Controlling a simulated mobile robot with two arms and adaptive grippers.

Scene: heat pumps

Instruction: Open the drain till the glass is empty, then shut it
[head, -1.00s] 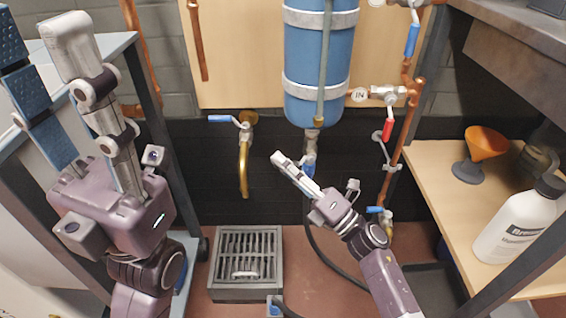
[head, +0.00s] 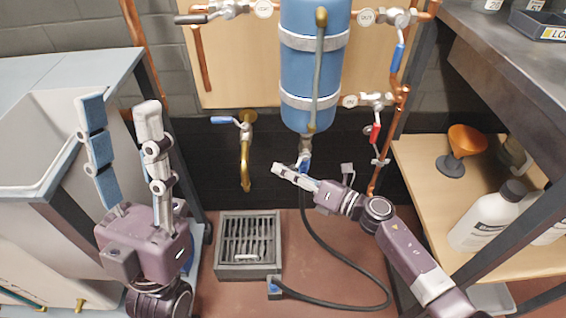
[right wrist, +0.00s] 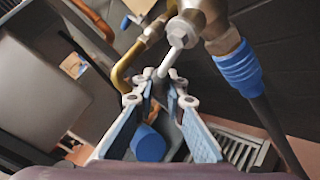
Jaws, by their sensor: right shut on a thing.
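The blue tank (head: 312,75) hangs on the wooden board, with the upright sight glass (head: 317,75) on its front. I cannot make out a liquid level in it. The silver drain valve (head: 306,146) is under the tank; it also shows in the right wrist view (right wrist: 203,15). A blue collar (right wrist: 238,68) joins its outlet to a black hose. My right gripper (head: 281,169) is beside the valve. In the right wrist view, my right gripper (right wrist: 166,95) is shut on the drain's lever (right wrist: 171,60). My left gripper (head: 122,107) is open and empty, at left.
A brass tap (head: 245,160) with a blue handle is left of the drain. A floor grate (head: 222,250) lies below, with the black hose (head: 350,266) curving to a blue fitting beside it. A shelf (head: 415,165) with a funnel (head: 463,143) and bottles is right. A grey sink (head: 40,150) is left.

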